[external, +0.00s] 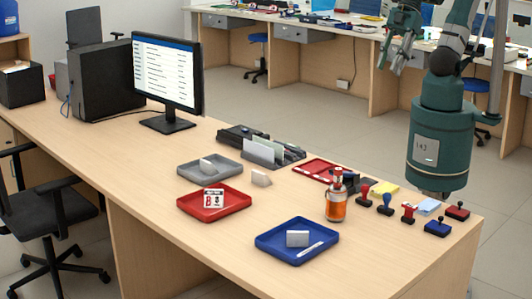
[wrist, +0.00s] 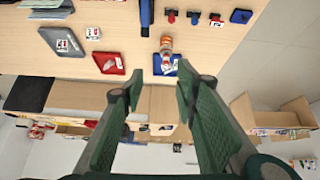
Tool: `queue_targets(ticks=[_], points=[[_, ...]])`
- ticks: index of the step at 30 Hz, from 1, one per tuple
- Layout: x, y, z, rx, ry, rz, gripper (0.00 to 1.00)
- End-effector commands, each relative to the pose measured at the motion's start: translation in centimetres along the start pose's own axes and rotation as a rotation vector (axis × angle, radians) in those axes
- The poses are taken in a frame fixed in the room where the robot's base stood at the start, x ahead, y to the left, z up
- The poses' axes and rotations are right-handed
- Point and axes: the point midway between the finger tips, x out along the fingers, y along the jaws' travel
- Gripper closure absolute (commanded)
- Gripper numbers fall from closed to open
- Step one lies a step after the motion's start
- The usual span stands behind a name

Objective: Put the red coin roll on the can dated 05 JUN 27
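An orange cylindrical container (external: 336,204) with a darker top and some red at its upper end stands on the counter behind the blue tray. It also shows in the wrist view (wrist: 166,45). I cannot tell whether it is the can, and no date on it is legible. I cannot make out a red coin roll for certain in either view. My gripper (external: 397,58) is raised high at the back right, well away from the counter objects. In the wrist view its green fingers (wrist: 158,85) are wide apart with nothing between them.
A grey tray (external: 185,172), a red tray (external: 232,207) and a blue tray (external: 270,243) hold small white cards or blocks. Several stamps, including a blue one (external: 385,207), stand at the right. A monitor (external: 166,75) stands at the left. The front right counter is clear.

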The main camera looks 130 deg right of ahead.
Motion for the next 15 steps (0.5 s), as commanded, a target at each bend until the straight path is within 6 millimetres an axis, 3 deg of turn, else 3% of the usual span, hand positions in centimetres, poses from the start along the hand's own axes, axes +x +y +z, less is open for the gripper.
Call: queue_targets(ticks=[6,15], points=[[-0.6,0.0,1.5,0.039,0.031,0.002,0.7],[-0.7,0.0,1.8,0.05,0.04,0.003,0.7]])
